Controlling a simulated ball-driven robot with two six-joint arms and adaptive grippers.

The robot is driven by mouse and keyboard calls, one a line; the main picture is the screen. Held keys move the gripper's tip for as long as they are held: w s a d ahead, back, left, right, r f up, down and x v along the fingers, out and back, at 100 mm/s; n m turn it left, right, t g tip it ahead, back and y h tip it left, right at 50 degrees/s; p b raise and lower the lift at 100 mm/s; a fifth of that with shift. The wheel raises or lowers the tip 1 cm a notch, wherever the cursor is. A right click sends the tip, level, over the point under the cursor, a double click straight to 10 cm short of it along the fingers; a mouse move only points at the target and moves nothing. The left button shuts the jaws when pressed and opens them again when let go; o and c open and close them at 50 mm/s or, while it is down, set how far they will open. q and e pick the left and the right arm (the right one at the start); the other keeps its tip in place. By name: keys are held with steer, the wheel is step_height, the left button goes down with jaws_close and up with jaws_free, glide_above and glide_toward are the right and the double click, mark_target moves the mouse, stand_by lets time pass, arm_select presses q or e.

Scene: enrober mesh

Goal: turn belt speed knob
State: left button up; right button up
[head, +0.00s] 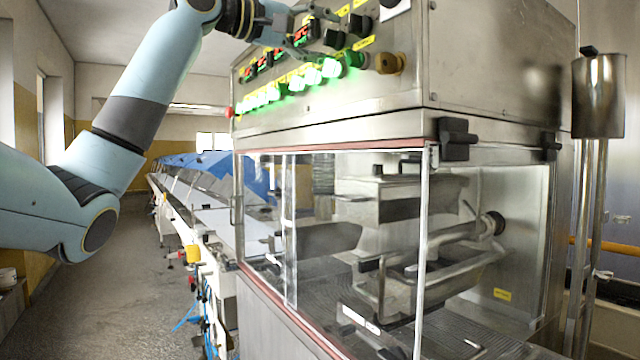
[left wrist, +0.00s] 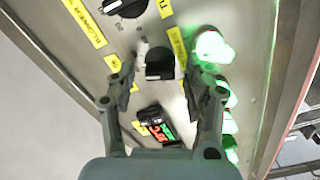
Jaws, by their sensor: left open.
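The control panel (head: 290,92) is the metal upper front of the machine, with black knobs, displays and lit green buttons. My left gripper (head: 314,36) is open at its upper part. In the left wrist view, my left gripper (left wrist: 163,72) has its fingers spread on either side of a black knob (left wrist: 159,64). I cannot tell whether they touch it. Another black knob (left wrist: 125,6) lies beyond, near a yellow label starting "BLOWER". The label beside the nearer knob is not readable, so I cannot confirm which is the belt speed knob. My right gripper is not in view.
Lit green buttons (left wrist: 213,47) run close beside the right finger. A yellow-brown knob (head: 389,63) sits at the panel's right end. Below is a clear-windowed cabinet (head: 335,165); a long conveyor recedes to the left.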

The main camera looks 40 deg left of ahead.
arm_select(q)
steer(key=s+a+m+b, duration=0.4)
steer(key=s+m+b, duration=0.35)
steer(key=s, duration=0.25)
steer(key=w+d+f+g+y, duration=0.1)
steer(key=w+f, duration=0.2)
steer(key=f, duration=0.7)
steer(key=w+d+f+g+y, duration=0.1)
steer(key=w+f, duration=0.3)
steer(key=f, duration=0.6)
steer(key=w+d+f+g, duration=0.1)
steer(key=w+f, duration=0.2)
steer(key=f, duration=0.7)
steer(key=shift+w+d+f+g+y, duration=0.1)
steer(key=shift+w+f+g+y, duration=0.1)
steer(key=shift+f+g+y, duration=0.15)
steer(key=shift+f+y, duration=0.25)
steer(key=shift+f, duration=0.4)
